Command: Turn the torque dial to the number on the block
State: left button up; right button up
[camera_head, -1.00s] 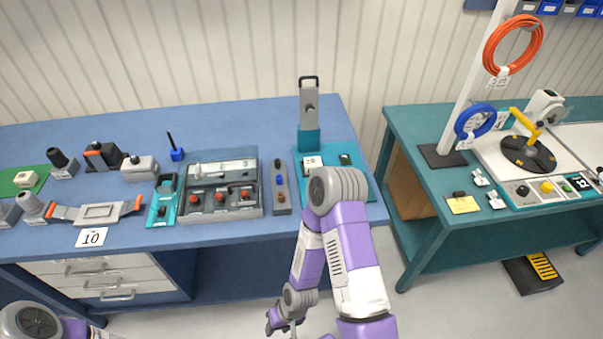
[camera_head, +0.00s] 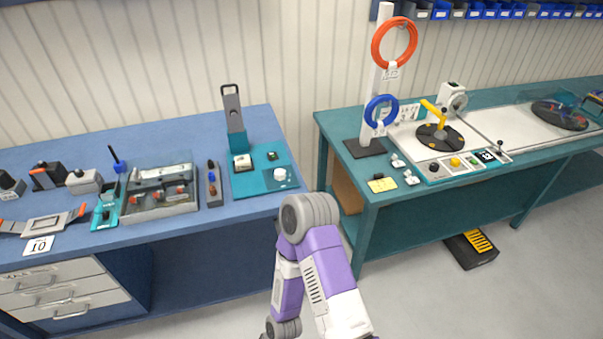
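A white round dial (camera_head: 280,174) sits on the front right of a teal board (camera_head: 250,186) on the blue bench. A pale block (camera_head: 242,162) stands on the same board, left of and behind the dial. Its marking is too small to read. The dial's setting cannot be read either. My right arm rises in front of the bench's right end, with its forearm hanging down. Its fingers are cut off by the bottom edge. My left gripper is out of view.
A grey upright post (camera_head: 234,117) stands at the board's back. A grey tray with red knobs (camera_head: 160,192) and a narrow button strip (camera_head: 213,184) lie to the left. A card reading 10 (camera_head: 38,246) is at the front left. A gap separates the teal bench (camera_head: 385,228).

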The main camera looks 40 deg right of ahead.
aim_at(280, 175)
jog(key=z, duration=0.75)
jog(key=i, duration=0.4)
jog(key=z, duration=0.05)
